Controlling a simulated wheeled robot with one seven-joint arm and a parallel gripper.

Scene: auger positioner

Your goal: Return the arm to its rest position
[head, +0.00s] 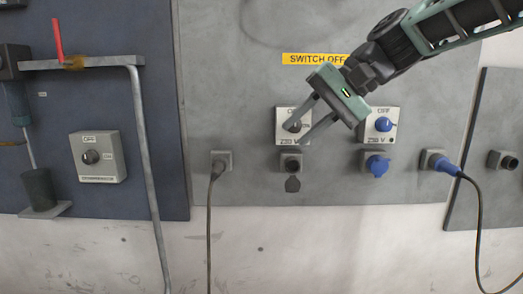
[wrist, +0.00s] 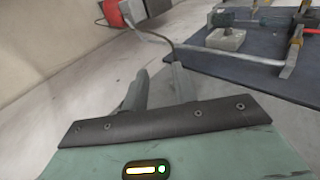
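My gripper (head: 299,134) is in front of the grey wall panel in the head view, reaching down-left from the upper right. Its two grey fingers are apart with nothing visible between them. They overlap the left switch box (head: 283,114), labelled 220 V, and partly hide its dark knob. I cannot tell whether a fingertip touches it. In the wrist view the fingers (wrist: 160,74) also stand apart, with only the pale wall showing between them. My arm is extended toward the panel.
Right of my gripper is a switch box with a blue knob (head: 384,125). Below are a black plug (head: 218,168), a blue-capped socket (head: 377,165) and a blue plug (head: 446,166) with a hanging cable. At left are a pipe (head: 146,170), a red lever (head: 58,40) and another switch box (head: 98,157).

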